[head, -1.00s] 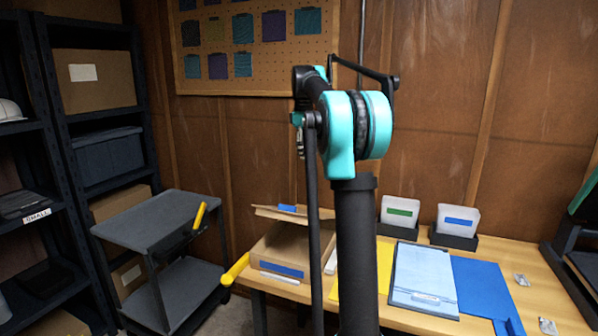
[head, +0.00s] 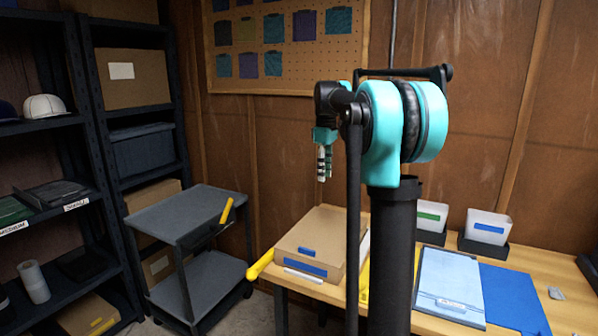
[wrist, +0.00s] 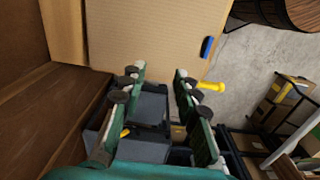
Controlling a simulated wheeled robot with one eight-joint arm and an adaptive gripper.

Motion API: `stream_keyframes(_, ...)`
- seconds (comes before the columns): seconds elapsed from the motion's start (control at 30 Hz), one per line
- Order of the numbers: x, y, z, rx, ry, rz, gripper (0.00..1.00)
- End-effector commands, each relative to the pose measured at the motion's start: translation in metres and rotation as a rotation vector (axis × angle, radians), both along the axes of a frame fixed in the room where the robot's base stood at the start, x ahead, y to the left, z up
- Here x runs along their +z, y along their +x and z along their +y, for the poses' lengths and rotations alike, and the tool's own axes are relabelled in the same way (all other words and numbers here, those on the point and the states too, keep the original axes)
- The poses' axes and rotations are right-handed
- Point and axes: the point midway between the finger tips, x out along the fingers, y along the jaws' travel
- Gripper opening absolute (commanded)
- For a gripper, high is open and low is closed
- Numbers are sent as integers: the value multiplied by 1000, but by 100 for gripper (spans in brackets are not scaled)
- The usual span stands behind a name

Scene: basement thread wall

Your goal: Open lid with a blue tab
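A brown cardboard box (head: 325,232) sits at the left end of the wooden table. Its lid lies down over the top in the head view, with a small blue tab (head: 306,251) near the front edge. A larger blue label (head: 303,267) is on the box's front. In the wrist view the cardboard (wrist: 150,32) fills the top, with the blue tab (wrist: 207,46) at its right edge. My gripper (head: 323,176) hangs above and apart from the box, pointing down. In the wrist view its fingers (wrist: 160,80) are apart with nothing between them.
A grey cart (head: 180,212) with a yellow handle stands left of the table, before dark shelves (head: 85,130). Two white bins (head: 487,226) stand at the table's back. A light-blue folder (head: 448,283) and blue sheet (head: 510,300) lie to the right.

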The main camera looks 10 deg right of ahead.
Motion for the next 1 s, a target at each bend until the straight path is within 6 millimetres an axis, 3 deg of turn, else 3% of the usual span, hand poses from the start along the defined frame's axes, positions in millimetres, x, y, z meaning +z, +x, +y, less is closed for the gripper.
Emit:
stream_keyframes(0.17,-52,-45,10,-163,5,-66,31)
stream_keyframes(0.27,-93,-83,16,-289,18,-116,31)
stream_keyframes(0.5,-195,-193,29,-585,75,-228,31)
stream_keyframes(0.7,-265,-279,36,-789,138,-299,31)
stream_keyframes(0.87,-292,-316,37,-874,169,-325,31)
stream_keyframes(1.0,-288,-311,39,-861,166,-319,31)
